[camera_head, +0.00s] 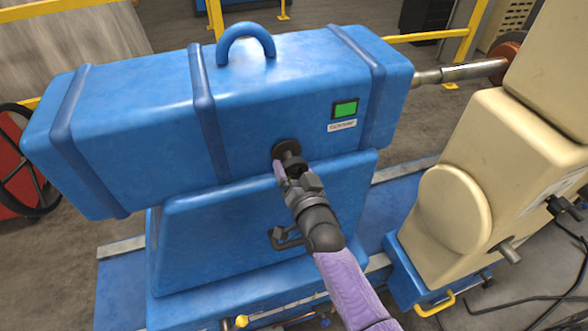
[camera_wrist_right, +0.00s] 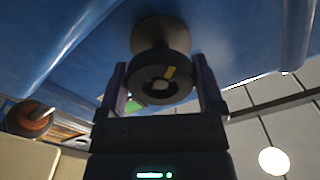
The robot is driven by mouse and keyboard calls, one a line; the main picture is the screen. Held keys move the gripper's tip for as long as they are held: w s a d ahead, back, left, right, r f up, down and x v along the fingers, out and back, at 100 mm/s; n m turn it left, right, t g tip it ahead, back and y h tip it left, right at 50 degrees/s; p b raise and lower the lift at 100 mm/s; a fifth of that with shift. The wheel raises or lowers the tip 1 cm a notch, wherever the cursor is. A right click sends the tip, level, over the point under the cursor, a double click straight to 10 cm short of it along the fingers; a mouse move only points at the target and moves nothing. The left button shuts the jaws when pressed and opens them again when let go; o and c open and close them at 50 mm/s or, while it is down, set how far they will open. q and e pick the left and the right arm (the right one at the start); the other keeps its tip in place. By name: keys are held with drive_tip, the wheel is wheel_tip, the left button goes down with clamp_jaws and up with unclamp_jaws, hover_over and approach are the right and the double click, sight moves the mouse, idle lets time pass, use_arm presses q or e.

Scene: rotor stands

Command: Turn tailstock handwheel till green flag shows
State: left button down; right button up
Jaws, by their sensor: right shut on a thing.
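The blue tailstock (camera_head: 130,120) fills the upper left and middle of the head view. A small dark handwheel (camera_head: 286,149) sticks out of its front face. My right gripper (camera_head: 288,169) is shut on this handwheel. In the right wrist view the two fingers stand on either side of the handwheel (camera_wrist_right: 160,66), which has a yellow mark on its face. A green flag (camera_head: 345,109) shows in a small dark-framed window right of and above the handwheel, over a white label. My left gripper is not in view.
A cream machine housing (camera_head: 480,190) stands at the right, near my right arm. A dark-rimmed wheel (camera_head: 22,160) shows at the left edge. A metal shaft (camera_head: 455,73) runs right from the tailstock. Yellow rails (camera_head: 425,37) stand behind; dark hoses (camera_head: 520,298) lie at the lower right.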

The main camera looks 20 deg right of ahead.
drive_tip(key=shift+f, duration=0.1)
idle(0.3)
drive_tip(key=o, duration=1)
drive_tip(key=s, duration=1)
drive_tip(key=shift+d, duration=0.15)
